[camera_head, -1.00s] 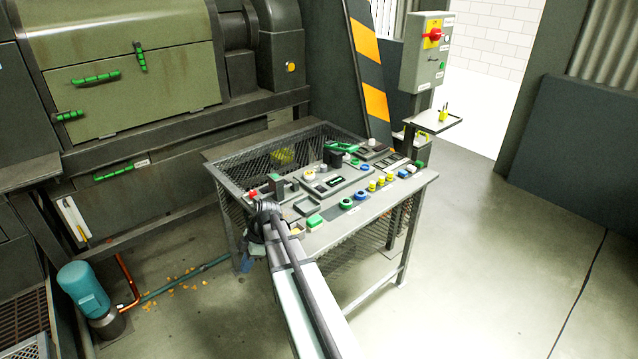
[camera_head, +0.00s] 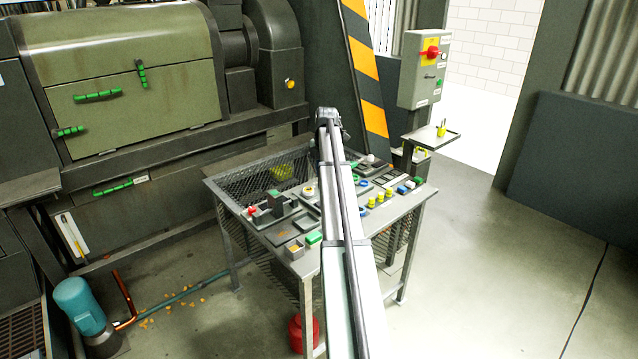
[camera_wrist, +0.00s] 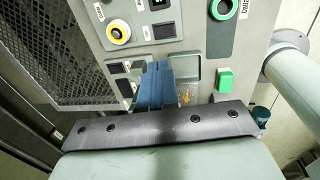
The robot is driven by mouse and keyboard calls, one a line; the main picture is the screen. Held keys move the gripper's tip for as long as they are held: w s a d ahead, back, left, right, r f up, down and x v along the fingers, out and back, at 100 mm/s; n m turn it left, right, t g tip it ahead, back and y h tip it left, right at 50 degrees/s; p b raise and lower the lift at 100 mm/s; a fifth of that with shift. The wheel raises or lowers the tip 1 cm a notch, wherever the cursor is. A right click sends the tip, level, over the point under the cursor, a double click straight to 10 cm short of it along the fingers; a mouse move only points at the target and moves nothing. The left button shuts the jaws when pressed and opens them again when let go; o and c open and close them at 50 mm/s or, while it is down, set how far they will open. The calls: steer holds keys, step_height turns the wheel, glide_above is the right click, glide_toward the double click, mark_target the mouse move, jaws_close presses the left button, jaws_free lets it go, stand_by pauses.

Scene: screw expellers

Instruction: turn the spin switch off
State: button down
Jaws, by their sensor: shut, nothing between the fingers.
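The control desk (camera_head: 284,237) carries many buttons and switches. I cannot read which one is the spin switch. In the wrist view, my gripper (camera_wrist: 155,88) shows as two blue fingers held together with nothing between them, over the panel (camera_wrist: 195,45). Black rocker switches (camera_wrist: 118,68) lie just left of the fingers, and a green button (camera_wrist: 225,80) lies to the right. A yellow-ringed button (camera_wrist: 118,32) is at upper left. Whether the fingers touch anything is unclear. In the head view, my arm crosses the desk and hides the fingers and part of the controls.
A red button (camera_head: 251,211), a green button (camera_head: 314,237) and yellow knobs (camera_head: 380,197) stand on the desk. A grey box with a red rotary switch (camera_head: 431,51) stands on a post behind. The green press (camera_head: 130,100) is at left. Floor at right is clear.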

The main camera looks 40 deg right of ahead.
mark_target(318, 203)
steer(key=f, duration=0.4)
steer(key=w+f, duration=0.1)
steer(key=f, duration=0.8)
steer(key=shift+w, duration=0.3)
